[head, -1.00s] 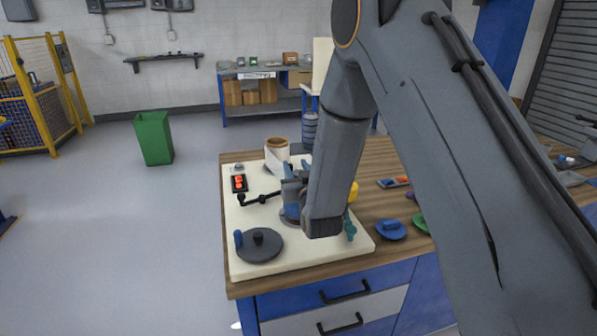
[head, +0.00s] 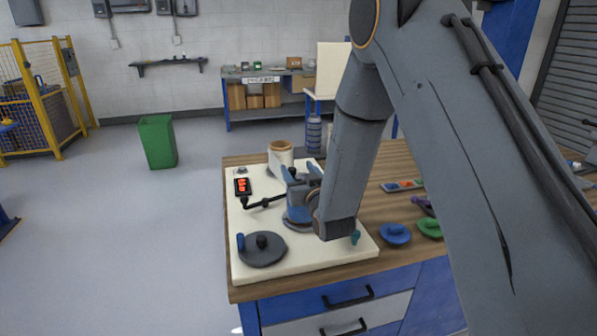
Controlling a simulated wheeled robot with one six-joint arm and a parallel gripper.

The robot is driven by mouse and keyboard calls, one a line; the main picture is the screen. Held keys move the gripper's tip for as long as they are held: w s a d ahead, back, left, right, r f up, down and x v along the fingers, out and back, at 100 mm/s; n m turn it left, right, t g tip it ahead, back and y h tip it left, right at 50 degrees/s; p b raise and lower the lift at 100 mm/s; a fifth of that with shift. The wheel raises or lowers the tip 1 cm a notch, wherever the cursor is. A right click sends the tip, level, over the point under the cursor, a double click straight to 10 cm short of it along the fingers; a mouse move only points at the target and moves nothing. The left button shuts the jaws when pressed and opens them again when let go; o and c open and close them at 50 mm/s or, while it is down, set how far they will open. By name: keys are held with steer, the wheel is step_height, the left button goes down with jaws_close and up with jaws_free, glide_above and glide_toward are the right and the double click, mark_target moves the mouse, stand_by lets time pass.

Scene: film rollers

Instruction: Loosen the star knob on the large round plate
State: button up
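The large round plate (head: 279,257) is a dark grey disc lying flat on the front left of the cream board. A dark knob (head: 262,241) stands up at its middle, too small to make out a star shape. A blue peg (head: 240,242) stands at its left rim. My gripper (head: 304,188) is at the end of my wrist, behind and to the right of this plate and apart from it. Blue-grey parts there overlap a round grey-blue base (head: 297,222). I cannot clearly separate fingers from fixture, or see whether they hold anything.
The cream board (head: 300,262) lies on a wooden bench top. A black box with a red display (head: 242,187), a dark bent rod (head: 262,203) and a cream cylinder (head: 280,158) are on it. Blue (head: 395,234) and green (head: 430,228) knobbed discs lie to the right.

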steer(key=b+v, duration=0.2)
steer(key=v, duration=0.6)
steer(key=shift+w, duration=0.1)
stand_by(0.3)
